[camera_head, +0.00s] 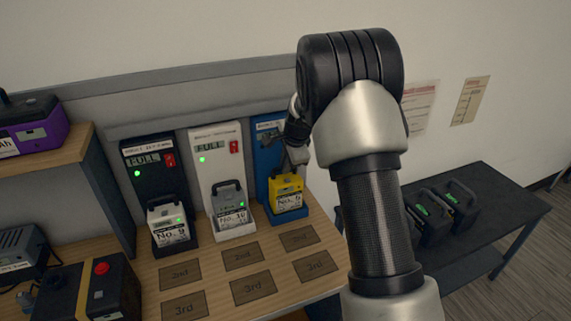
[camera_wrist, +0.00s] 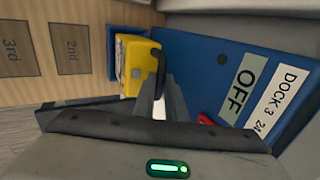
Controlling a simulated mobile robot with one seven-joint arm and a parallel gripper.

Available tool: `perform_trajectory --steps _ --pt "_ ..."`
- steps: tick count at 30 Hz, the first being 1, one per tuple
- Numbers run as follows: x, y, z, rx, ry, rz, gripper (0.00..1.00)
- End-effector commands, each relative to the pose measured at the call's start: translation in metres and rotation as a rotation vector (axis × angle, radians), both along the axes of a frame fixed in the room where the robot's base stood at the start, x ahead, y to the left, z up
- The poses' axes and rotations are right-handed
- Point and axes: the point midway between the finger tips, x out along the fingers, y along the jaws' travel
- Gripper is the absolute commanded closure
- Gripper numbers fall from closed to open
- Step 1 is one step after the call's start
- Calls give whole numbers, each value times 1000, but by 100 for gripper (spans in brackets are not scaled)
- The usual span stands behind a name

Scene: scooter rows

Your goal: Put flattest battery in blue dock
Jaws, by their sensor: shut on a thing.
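The blue dock (camera_head: 268,150) is the rightmost of three docks on the wooden bench. In the wrist view its panel (camera_wrist: 215,65) reads OFF beside a DOCK 3 label. A yellow battery (camera_head: 287,193) stands upright at the dock's blue base tray. It also shows in the wrist view (camera_wrist: 130,65), with a dark handle on top. My gripper (camera_head: 290,168) is at the top of this battery, and its fingers (camera_wrist: 162,92) are shut on the handle. How deep the battery sits in the tray is hard to tell.
The black dock (camera_head: 148,160) and white dock (camera_head: 214,155) read FULL with green lights and hold batteries No. 9 (camera_head: 168,224) and No. 10 (camera_head: 230,206). Several marked mats (camera_head: 242,256) lie in front. Batteries (camera_head: 460,205) stand on the dark table at right.

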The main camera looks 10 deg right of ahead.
Motion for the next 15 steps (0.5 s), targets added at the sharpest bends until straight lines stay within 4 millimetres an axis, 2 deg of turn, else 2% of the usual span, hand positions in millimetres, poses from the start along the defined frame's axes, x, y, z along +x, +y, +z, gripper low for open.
perform_trajectory --steps 15 --pt "2 0 -5 0 -8 -1 100"
